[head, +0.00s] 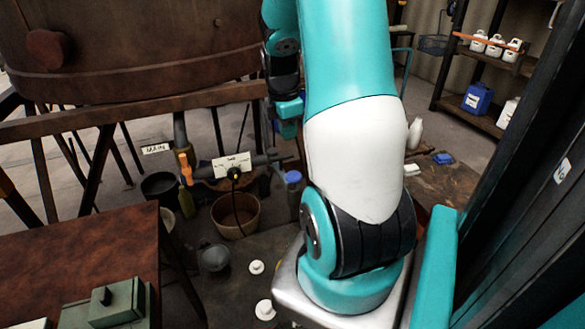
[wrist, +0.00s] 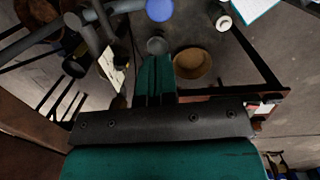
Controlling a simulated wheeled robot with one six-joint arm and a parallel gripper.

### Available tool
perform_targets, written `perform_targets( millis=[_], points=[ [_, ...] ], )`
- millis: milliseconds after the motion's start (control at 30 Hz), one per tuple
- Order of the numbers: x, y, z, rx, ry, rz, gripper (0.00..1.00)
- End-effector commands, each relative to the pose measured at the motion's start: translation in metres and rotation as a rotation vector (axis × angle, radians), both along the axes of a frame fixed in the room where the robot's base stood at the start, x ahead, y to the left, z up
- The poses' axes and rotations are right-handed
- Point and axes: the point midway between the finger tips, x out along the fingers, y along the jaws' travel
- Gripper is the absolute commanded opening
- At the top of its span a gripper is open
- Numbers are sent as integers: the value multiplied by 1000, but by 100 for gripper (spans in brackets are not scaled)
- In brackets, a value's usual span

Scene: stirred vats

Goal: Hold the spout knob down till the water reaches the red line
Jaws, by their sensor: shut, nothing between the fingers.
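A pipe with a white label plate (head: 232,165) runs under the big brown vat in the head view. A small black knob (head: 234,173) shows on it, and a thin dark line hangs from there into a tan tub (head: 236,231) on the floor. I cannot make out water or a red line. In the wrist view my gripper (wrist: 155,62) is shut and empty, its green fingers pointing toward a small grey round thing (wrist: 157,45). A brown round tub (wrist: 193,77) lies right of the fingers, and a white label (wrist: 112,68) left. No contact with the knob is visible.
The brown vat (head: 140,50) and its rusty beam (head: 130,110) stand at the back left. A rusty table (head: 90,250) holds a green box (head: 110,302). A grey bucket (head: 213,259) and white lidded items (head: 257,267) sit below. Shelves (head: 470,118) stand at the right.

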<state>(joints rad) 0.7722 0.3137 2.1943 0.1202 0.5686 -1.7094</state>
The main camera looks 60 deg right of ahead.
Motion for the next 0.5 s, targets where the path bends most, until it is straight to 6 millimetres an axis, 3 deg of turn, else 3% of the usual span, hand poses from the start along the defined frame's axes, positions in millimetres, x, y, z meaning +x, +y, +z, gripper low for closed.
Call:
perform_targets(
  millis=[500],
  points=[
    [-4, -11, -101, 5, 2, -1, 0]
  ],
)
